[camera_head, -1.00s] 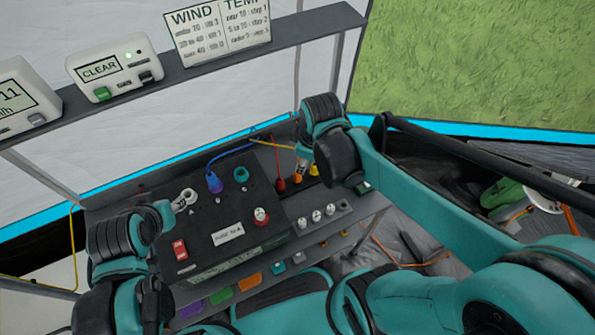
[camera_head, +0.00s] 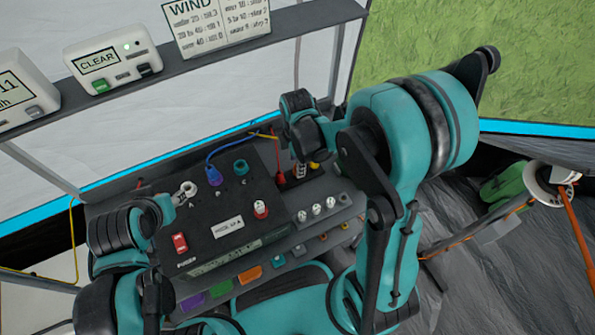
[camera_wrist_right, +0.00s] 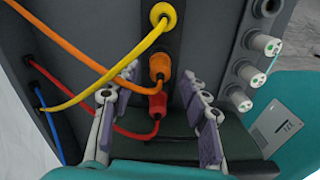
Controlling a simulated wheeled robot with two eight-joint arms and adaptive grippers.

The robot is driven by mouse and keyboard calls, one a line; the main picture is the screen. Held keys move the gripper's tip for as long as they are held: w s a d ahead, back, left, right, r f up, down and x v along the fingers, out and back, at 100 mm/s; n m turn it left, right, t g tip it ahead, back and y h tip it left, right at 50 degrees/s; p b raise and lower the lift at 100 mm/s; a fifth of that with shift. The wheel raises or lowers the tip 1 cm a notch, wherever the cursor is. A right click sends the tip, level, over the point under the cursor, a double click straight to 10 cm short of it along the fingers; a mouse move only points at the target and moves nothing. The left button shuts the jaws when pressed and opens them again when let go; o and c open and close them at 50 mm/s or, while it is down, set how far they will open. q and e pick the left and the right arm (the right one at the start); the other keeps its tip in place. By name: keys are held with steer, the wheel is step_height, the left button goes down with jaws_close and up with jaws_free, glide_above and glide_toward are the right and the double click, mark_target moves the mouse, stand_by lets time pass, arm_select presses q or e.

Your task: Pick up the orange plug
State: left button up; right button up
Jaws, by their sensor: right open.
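The orange plug (camera_wrist_right: 160,66) sits upright in a dark strip in the right wrist view, its orange cable running to the upper left. My right gripper (camera_wrist_right: 159,86) is open and empty, its fingertips on either side of the area just below the orange plug. The red plug (camera_wrist_right: 158,104) is between the fingers, nearer the palm. In the head view my right gripper (camera_head: 300,168) is over the plug strip and mostly hides the orange plug. My left gripper (camera_head: 185,193) is by the left side of the black panel; its opening is too small to judge.
A yellow plug (camera_wrist_right: 163,15) stands beyond the orange one, its cable crossing close by. Several white knobs (camera_wrist_right: 247,70) line the right side. The black panel (camera_head: 215,225) holds a blue plug (camera_head: 214,176) and a red switch (camera_head: 180,243). A shelf (camera_head: 200,67) runs above.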

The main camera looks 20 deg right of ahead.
step_height(320, 180, down, 2)
steer(key=shift+r, duration=0.1)
jaws_close()
steer(key=shift+r, duration=0.15)
